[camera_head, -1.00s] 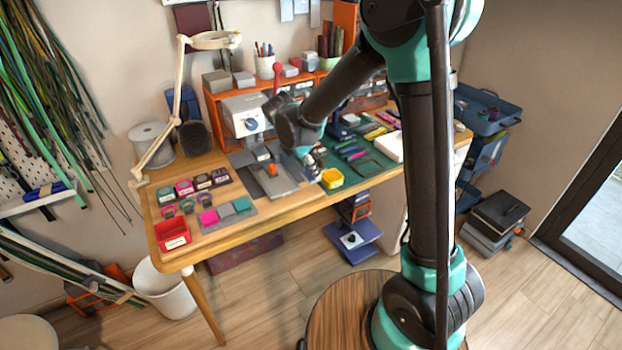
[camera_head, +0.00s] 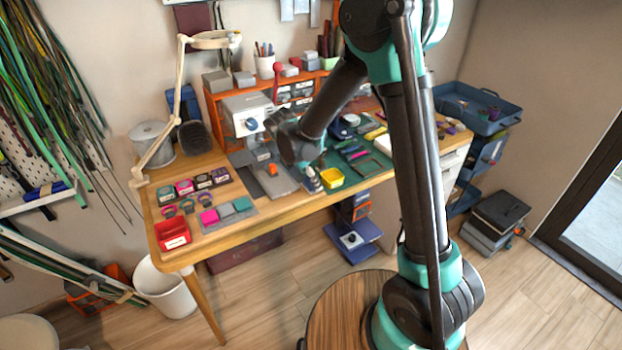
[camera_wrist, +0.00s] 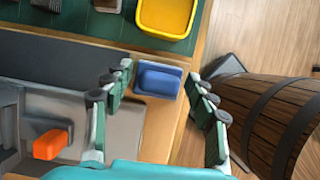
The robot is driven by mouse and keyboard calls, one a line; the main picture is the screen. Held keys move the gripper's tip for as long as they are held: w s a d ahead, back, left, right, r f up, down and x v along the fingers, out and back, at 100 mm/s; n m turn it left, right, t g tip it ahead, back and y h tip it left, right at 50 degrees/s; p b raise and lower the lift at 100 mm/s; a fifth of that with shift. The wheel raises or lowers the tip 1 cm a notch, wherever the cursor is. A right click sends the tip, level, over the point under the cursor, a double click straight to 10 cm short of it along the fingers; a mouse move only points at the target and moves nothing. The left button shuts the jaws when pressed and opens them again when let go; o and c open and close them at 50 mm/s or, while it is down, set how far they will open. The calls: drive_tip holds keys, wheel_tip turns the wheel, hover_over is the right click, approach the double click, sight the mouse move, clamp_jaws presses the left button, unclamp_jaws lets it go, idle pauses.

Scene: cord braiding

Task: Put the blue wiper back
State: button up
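The blue wiper, a small blue block (camera_wrist: 158,80), lies near the table's front edge in the wrist view, beside the yellow tray. My gripper (camera_wrist: 157,88) is open above it, with one green finger on each side of the block. Gaps show between the block and the fingertips, so I see no grip. In the head view my gripper (camera_head: 313,180) is low over the front of the table, just left of the yellow tray (camera_head: 331,178). The wiper cannot be made out clearly there.
The yellow tray also shows in the wrist view (camera_wrist: 167,14). A grey machine with an orange part (camera_wrist: 50,144) stands left of my fingers. A dark wooden barrel-like object (camera_wrist: 270,115) is at the right, past the table edge. A red bin (camera_head: 172,235) stands at the table's left front.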

drive_tip(key=v, duration=1.2)
drive_tip(key=s+d+f+m+y, duration=0.1)
drive_tip(key=s+d+m, duration=0.1)
drive_tip(key=d+m, duration=0.4)
drive_tip(key=s+d+f+m+y, duration=0.1)
drive_tip(key=s+d+m, duration=0.15)
drive_tip(key=d, duration=0.65)
drive_tip(key=s+d+f+m+t, duration=0.1)
drive_tip(key=s+d+f+m, duration=0.2)
drive_tip(key=s+d+m, duration=0.3)
drive_tip(key=s+d+f+m+y, duration=0.1)
drive_tip(key=s+d+f+m, duration=0.2)
drive_tip(key=s+d+m, duration=0.3)
drive_tip(key=m, duration=0.4)
drive_tip(key=shift+s+d+t+y, duration=0.2)
drive_tip(key=shift+t+y, duration=0.1)
drive_tip(key=shift+t, duration=0.1)
